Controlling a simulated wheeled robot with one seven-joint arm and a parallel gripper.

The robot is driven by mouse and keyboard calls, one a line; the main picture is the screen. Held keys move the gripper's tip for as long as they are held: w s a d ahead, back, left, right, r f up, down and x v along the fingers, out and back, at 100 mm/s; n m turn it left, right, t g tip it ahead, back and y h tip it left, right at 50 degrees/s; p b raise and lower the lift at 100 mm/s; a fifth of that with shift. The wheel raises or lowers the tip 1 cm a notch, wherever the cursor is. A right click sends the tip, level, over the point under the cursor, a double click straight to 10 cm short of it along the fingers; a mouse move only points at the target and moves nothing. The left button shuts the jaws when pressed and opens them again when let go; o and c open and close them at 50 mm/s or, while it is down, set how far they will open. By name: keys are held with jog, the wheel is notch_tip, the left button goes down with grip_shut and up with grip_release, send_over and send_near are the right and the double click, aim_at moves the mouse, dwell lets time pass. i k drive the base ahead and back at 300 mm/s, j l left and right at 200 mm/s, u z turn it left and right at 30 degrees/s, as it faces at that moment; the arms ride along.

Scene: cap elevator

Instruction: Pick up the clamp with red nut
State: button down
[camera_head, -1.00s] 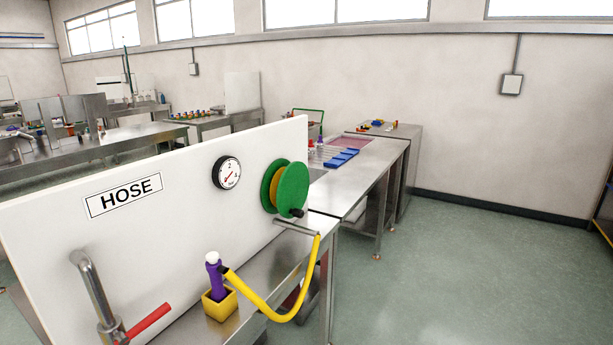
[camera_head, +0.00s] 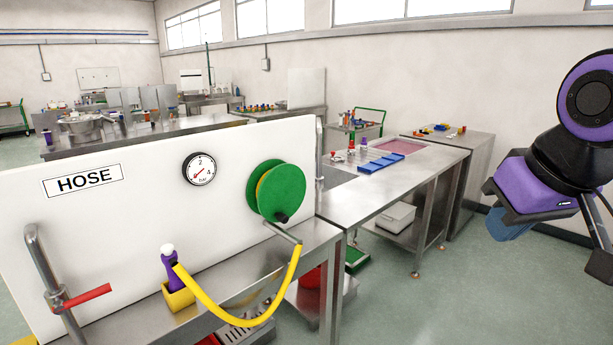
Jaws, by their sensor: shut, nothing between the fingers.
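I cannot make out a clamp with a red nut. Small red-topped items (camera_head: 337,157) stand on the metal table beyond the white panel, too small to identify. My purple and black arm is at the right edge, and my gripper (camera_head: 600,266) is partly cut off there. It looks shut, with nothing seen in it, in the air over the floor and well right of the tables.
The white HOSE panel (camera_head: 110,230) stands on a metal bench, with a gauge (camera_head: 199,169), green reel (camera_head: 276,192), yellow hose (camera_head: 238,322) and red-handled tap (camera_head: 87,296). Blue trays (camera_head: 380,163) lie on the farther table (camera_head: 395,190). Floor at right is clear.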

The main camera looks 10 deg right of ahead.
aim_at(336, 158)
jog(key=i+l+u, duration=0.2)
jog(key=i+l, duration=0.2)
jog(key=i+l+u, duration=0.15)
jog(key=i+l, duration=0.2)
jog(key=l, duration=0.25)
jog(key=i+l+u, duration=0.3)
jog(key=i+l, duration=0.6)
